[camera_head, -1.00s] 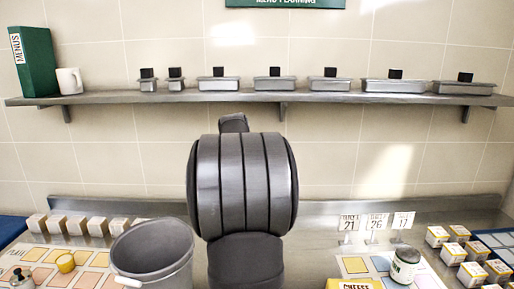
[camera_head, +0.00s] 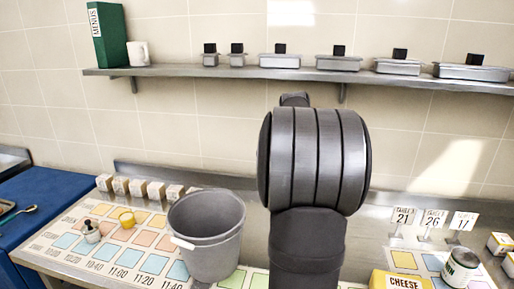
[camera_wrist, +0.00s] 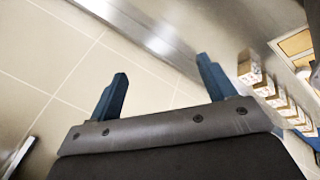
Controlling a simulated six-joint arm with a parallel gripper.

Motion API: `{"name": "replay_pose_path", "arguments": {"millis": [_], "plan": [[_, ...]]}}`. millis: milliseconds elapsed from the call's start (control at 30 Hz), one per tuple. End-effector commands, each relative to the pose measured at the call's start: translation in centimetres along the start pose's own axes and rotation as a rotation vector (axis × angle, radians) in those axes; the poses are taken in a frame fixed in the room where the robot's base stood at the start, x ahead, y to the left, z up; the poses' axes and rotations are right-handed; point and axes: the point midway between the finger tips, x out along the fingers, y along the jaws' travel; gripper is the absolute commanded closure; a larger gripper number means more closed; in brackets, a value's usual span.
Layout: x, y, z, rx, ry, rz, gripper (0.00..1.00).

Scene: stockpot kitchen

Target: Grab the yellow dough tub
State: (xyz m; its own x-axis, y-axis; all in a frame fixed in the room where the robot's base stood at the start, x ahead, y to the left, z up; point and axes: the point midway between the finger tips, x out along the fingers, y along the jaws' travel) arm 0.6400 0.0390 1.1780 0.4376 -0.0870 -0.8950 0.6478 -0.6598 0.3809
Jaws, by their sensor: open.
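A small yellow tub (camera_head: 127,219) stands on the coloured time chart (camera_head: 152,263) at the left of the counter in the head view. A small bottle-like item with a dark top (camera_head: 91,232) stands just left of it. My gripper (camera_wrist: 161,88) shows in the wrist view with its two blue fingers apart and nothing between them. It faces the tiled wall and the counter's back edge. In the head view my arm hides the gripper. The yellow tub is not in the wrist view.
A grey bucket (camera_head: 207,245) stands on the chart, right of the yellow tub. A row of small boxes (camera_head: 139,189) lines the chart's back edge, also in the wrist view (camera_wrist: 250,69). A yellow cheese box (camera_head: 400,281) and a jar (camera_head: 460,268) stand at right. A shelf (camera_head: 300,74) with lidded pans crosses the wall.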

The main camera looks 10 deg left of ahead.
Motion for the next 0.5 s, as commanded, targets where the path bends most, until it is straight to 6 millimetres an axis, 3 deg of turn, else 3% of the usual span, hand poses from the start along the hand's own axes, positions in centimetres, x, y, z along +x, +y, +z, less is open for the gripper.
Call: {"name": "replay_pose_path", "arguments": {"millis": [267, 367, 500], "plan": [[0.1, -0.4, -0.6, -0.004, 0.005, -0.005, 0.23], [0.6, -2.1, -3.0, -0.018, 0.025, -0.027, 0.23], [1.6, -7.7, -9.8, -0.056, 0.081, -0.094, 0.23]]}}
